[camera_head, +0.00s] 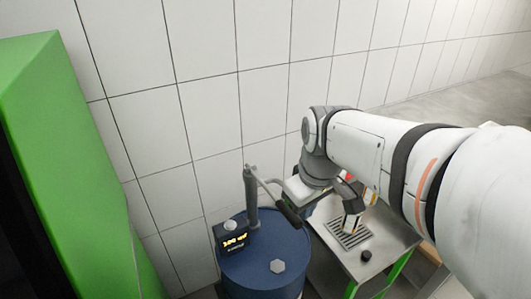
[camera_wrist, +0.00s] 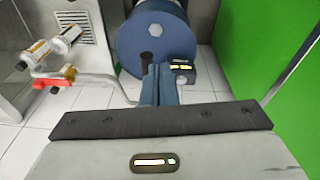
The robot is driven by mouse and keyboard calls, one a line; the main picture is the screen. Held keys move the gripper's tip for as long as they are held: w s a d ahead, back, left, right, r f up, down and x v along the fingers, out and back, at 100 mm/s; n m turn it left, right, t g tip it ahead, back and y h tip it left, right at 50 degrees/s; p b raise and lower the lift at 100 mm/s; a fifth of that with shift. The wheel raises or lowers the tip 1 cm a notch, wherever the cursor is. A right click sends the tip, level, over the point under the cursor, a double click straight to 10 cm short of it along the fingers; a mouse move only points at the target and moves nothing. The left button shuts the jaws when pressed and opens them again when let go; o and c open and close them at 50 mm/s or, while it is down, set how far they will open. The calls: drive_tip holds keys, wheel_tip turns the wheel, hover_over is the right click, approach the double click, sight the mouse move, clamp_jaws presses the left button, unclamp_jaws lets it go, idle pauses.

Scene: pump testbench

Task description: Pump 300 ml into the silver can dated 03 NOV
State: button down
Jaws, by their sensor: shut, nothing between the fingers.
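The blue drum (camera_head: 262,268) carries a hand pump (camera_head: 251,187) with a lever and dark grip (camera_head: 289,214). Its small black display (camera_head: 233,239) shows lit yellow figures, possibly 300 ml, too blurred to be sure; it also shows in the wrist view (camera_wrist: 182,67). A silver can (camera_head: 352,216) stands at the grate, partly behind my arm. The wrist view shows two labelled silver cylinders, one (camera_wrist: 68,35) nearer the grate and one (camera_wrist: 40,49) beside it; no date is readable. My gripper (camera_wrist: 157,70) is shut and empty, with its fingers pointing towards the drum and pump grip.
A metal bench (camera_head: 385,250) with a grate (camera_head: 345,238) stands right of the drum, bearing a small black knob (camera_head: 366,256). A pipe with a red lever (camera_wrist: 55,78) runs beside the cans. A green cabinet (camera_head: 60,170) stands left; the tiled wall is close behind.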

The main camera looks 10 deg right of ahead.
drive_tip(key=w+d+r+n+g, duration=0.1)
drive_tip(key=w+r+n+g, duration=0.15)
drive_tip(key=w+n, duration=0.5)
drive_tip(key=r+n+g+y+p, duration=0.1)
drive_tip(key=n+y+p, duration=0.1)
drive_tip(key=n, duration=0.7)
hover_over(290, 211)
drive_tip(key=w+d, duration=0.3)
drive_tip(key=shift+s+a+r, duration=0.1)
drive_tip(key=shift+a+r, duration=0.05)
drive_tip(key=shift+a, duration=0.05)
drive_tip(key=x, duration=0.7)
drive_tip(key=p+x, duration=0.1)
drive_tip(key=x, duration=0.6)
drive_tip(key=shift+s+d+p, duration=0.1)
drive_tip(key=shift+d+p, duration=0.15)
drive_tip(key=shift+p, duration=0.05)
